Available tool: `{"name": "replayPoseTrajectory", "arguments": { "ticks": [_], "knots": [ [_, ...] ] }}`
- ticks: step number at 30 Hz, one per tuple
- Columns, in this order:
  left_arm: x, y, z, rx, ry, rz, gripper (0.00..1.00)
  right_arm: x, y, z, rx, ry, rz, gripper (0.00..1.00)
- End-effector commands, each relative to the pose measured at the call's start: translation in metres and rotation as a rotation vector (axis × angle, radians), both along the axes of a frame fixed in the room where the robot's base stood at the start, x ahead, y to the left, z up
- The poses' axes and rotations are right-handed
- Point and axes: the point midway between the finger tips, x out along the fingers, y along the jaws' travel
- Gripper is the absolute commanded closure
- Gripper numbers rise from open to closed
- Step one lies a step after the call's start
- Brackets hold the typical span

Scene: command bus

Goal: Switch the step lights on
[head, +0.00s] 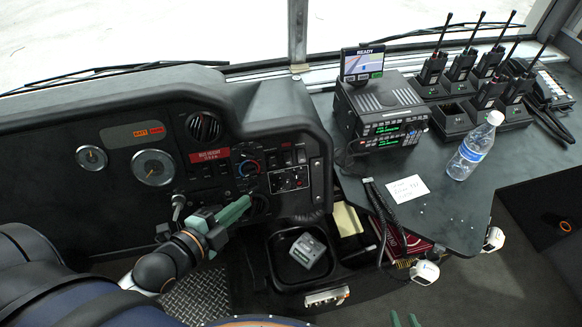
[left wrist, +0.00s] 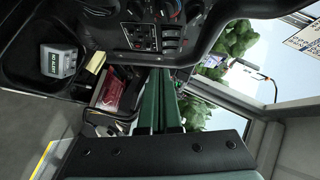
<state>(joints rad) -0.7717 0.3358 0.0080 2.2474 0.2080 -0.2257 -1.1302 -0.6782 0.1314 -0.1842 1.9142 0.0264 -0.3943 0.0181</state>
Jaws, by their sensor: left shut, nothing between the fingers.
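The black dashboard (head: 120,120) carries a small panel of switches (head: 289,179), with rocker switches (head: 287,157) just above it. The labels are too small to read, so I cannot tell which switch is for the step lights. The switches also show at the top of the left wrist view (left wrist: 171,43). My left gripper (head: 248,201) is shut and empty, with green fingers in front of the dashboard, left of and below the switch panel. In the left wrist view its fingers (left wrist: 164,72) lie side by side below the switches.
A black tray (head: 275,270) below the dashboard holds a grey device (head: 307,250). On the right, the counter (head: 440,225) carries a radio (head: 385,115), several handheld radios in chargers, a water bottle (head: 474,146) and a note (head: 407,188). A round knob (head: 249,168) sits left of the switches.

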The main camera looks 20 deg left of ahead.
Motion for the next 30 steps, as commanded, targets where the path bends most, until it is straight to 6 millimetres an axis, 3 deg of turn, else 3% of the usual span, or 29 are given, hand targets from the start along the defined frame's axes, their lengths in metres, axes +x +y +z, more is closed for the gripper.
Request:
{"name": "replayPoseTrajectory", "arguments": {
  "ticks": [18, 23, 30],
  "knots": [
    [0.005, 0.001, 0.006, 0.047, -0.029, -0.02, 1.0, 0.0, 0.0, -0.001, 0.0, 0.001, 0.0, 0.6],
    [0.02, -0.002, 0.002, 0.046, -0.031, -0.019, 1.0, 0.0, 0.0, -0.001, 0.0, 0.001, 0.0, 0.6],
    [0.056, -0.009, -0.01, 0.045, -0.031, -0.019, 1.0, 0.0, 0.0, -0.001, 0.0, 0.001, 0.0, 0.6]
  ]
}}
